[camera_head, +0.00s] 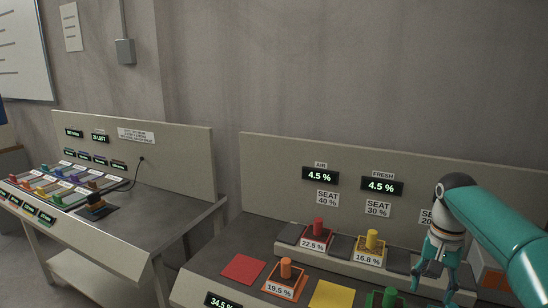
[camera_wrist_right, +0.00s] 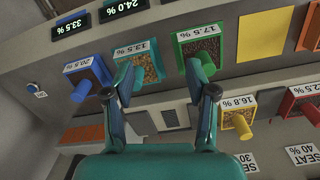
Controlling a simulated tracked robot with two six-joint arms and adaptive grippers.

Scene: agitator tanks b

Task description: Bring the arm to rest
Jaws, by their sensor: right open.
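My right arm (camera_head: 500,235) reaches in from the right edge of the head view, over the right console. My right gripper (camera_head: 437,282) points down in front of the console's raised ledge and is open. In the right wrist view its two fingers (camera_wrist_right: 160,82) are spread apart with nothing held between them. Beyond the fingertips are a teal tray labelled 13.5 % (camera_wrist_right: 148,62) and a green tray labelled 17.5 % (camera_wrist_right: 204,48). The fingers partly cover these trays, and I cannot tell how far the tips are from them. My left gripper is not in view.
On the console stand a red tray (camera_head: 304,238), a yellow tray (camera_head: 358,256) and an orange tray (camera_head: 271,285), with pegs. A blue tray (camera_wrist_right: 74,67) shows in the wrist view. Red (camera_head: 243,269) and yellow (camera_head: 331,295) flat squares are bare. A second console (camera_head: 130,255) stands left.

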